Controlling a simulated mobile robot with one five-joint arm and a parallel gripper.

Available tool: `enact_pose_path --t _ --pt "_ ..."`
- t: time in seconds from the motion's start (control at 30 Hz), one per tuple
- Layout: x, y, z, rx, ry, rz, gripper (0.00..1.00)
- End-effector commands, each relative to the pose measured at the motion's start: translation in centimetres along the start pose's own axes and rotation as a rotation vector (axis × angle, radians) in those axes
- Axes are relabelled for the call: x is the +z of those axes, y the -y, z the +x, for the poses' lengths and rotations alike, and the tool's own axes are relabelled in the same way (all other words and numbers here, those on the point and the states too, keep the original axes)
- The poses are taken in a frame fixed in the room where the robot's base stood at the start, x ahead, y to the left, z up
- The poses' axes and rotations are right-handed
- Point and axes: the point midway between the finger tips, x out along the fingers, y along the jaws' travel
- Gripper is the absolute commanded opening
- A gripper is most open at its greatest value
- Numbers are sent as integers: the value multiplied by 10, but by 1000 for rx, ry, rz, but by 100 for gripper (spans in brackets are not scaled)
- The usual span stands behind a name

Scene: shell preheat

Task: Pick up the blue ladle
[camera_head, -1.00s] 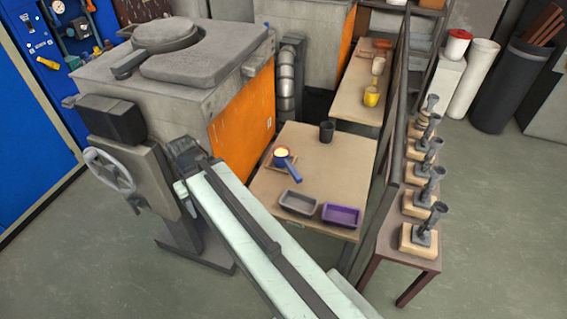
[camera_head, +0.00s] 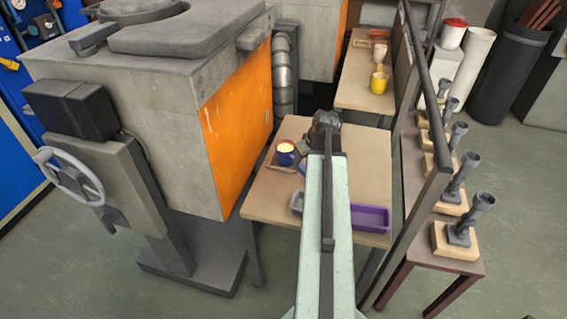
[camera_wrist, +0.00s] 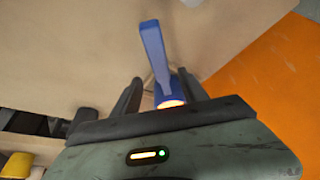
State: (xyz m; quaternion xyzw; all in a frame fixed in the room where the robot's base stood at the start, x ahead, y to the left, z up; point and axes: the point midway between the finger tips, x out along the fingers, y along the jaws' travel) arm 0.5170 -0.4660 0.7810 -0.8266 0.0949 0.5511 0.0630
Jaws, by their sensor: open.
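The blue ladle (camera_head: 285,158) rests on a small wooden board (camera_head: 270,160) on the table, its bowl holding something pale and bright. Its handle runs right and is partly hidden behind my arm. In the wrist view, the ladle's long blue handle (camera_wrist: 153,45) points up the picture, and its glowing bowl shows low between the fingers. My gripper (camera_wrist: 160,77) is open, with one dark finger on each side of the ladle in that view. I cannot tell whether they touch it. In the head view, my gripper is just right of the ladle, its fingertips unclear.
A purple tray (camera_head: 371,217) and a mostly hidden grey tray (camera_head: 296,202) lie at the table's front. The furnace with an orange side (camera_head: 236,115) stands close left. A dark metal rail (camera_head: 430,110) runs along the right. A yellow mug (camera_head: 379,82) stands on the back table.

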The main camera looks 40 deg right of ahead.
Motion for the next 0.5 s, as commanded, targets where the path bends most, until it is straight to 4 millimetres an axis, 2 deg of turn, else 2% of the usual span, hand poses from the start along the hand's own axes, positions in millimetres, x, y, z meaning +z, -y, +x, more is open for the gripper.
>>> enact_pose_path --t 0.03,0.1,0.27,0.5 --pt "1 0 14 -1 0 -2 51" --pt "1 2 21 -1 0 -3 51" --pt "0 3 22 -2 1 -4 51" --pt "2 4 62 -3 1 -5 51"
